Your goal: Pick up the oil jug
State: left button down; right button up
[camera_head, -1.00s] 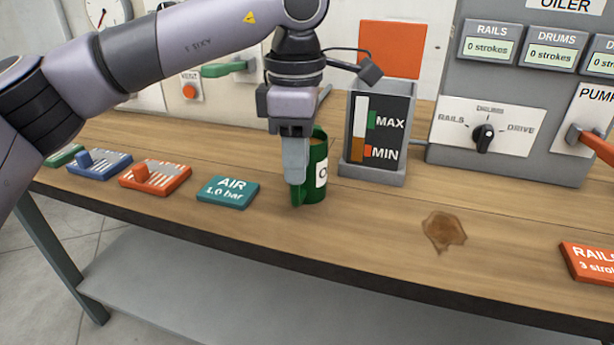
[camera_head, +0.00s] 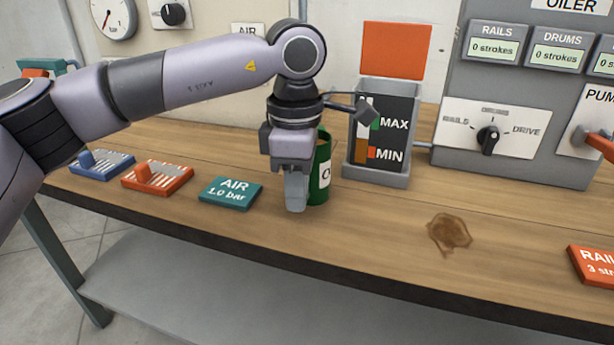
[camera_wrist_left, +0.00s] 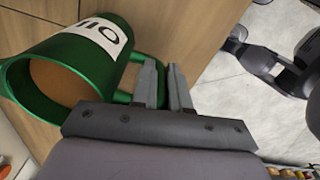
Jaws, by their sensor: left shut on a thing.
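The oil jug (camera_head: 322,170) is a green cylinder with a white label, upright on the wooden bench. My left gripper (camera_head: 295,206) points down in front of it and hides its left side and handle in the head view. In the left wrist view the jug (camera_wrist_left: 60,62) has an open top with brown oil inside and a label reading OIL. There my left gripper's fingers (camera_wrist_left: 163,84) are shut on its green handle. The jug appears to rest on the bench. My right gripper is not in view.
A level gauge (camera_head: 380,135) marked MAX and MIN stands close behind the jug to the right. A teal AIR plate (camera_head: 230,193) lies to the left, near an orange block (camera_head: 157,177).

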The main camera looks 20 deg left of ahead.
pick_arm(q)
jog(key=shift+r, duration=0.1)
notch_tip(320, 180, up, 20)
jog(key=p, duration=0.4)
jog(key=shift+p, duration=0.3)
dwell(1.0)
